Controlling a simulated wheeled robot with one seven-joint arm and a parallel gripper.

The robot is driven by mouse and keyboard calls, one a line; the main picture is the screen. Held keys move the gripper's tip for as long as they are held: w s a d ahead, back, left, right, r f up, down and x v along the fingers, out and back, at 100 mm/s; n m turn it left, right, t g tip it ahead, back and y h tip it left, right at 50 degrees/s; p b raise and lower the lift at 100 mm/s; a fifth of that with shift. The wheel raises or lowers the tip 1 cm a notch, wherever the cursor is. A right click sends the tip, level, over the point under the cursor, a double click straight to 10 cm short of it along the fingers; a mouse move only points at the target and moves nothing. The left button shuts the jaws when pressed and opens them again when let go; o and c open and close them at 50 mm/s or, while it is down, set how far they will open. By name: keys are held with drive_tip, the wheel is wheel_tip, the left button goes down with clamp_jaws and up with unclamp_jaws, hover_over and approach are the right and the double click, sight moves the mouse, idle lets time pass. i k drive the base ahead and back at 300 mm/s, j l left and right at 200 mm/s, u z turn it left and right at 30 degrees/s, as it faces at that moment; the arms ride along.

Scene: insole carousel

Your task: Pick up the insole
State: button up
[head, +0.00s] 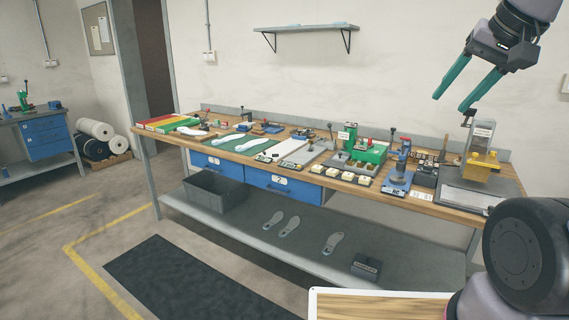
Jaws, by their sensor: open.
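Several insole-shaped pieces are in the head view, and I cannot tell which one the task means. White ones lie on the workbench: a left white insole (190,131), a middle white insole (226,138) and a right white insole (250,144). The latter two are on a green mat (237,151). Three grey insoles lie on the lower shelf: a left grey insole (273,220), a middle grey insole (290,226) and a right grey insole (333,243). My gripper (451,103), with green fingers, is open and empty at the upper right, high above the bench's right end and far from all insoles.
The workbench (440,198) is crowded with tools, fixtures and small blocks. A yellow-based device (482,165) stands below my gripper. A grey bin (213,189) and a dark box (366,267) are on the lower shelf. A dark floor mat (185,285) lies in front, clear.

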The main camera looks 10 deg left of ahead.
sight(224, 140)
drive_tip(key=i+j+u, duration=0.1)
drive_tip(key=i+u, duration=0.15)
drive_tip(key=u, duration=0.15)
drive_tip(key=i+u, duration=0.25)
drive_tip(key=u, duration=0.2)
drive_tip(key=i+u, duration=0.25)
drive_tip(key=u, duration=0.15)
drive_tip(key=i+u, duration=0.5)
drive_tip(key=i, duration=0.3)
drive_tip(key=i+z, duration=0.3)
drive_tip(key=i, duration=0.15)
drive_tip(key=i+z, duration=0.25)
drive_tip(key=i, duration=0.25)
drive_tip(key=i+j+z, duration=0.3)
drive_tip(key=i, duration=0.15)
drive_tip(key=i+j+z, duration=0.25)
drive_tip(key=i, duration=0.2)
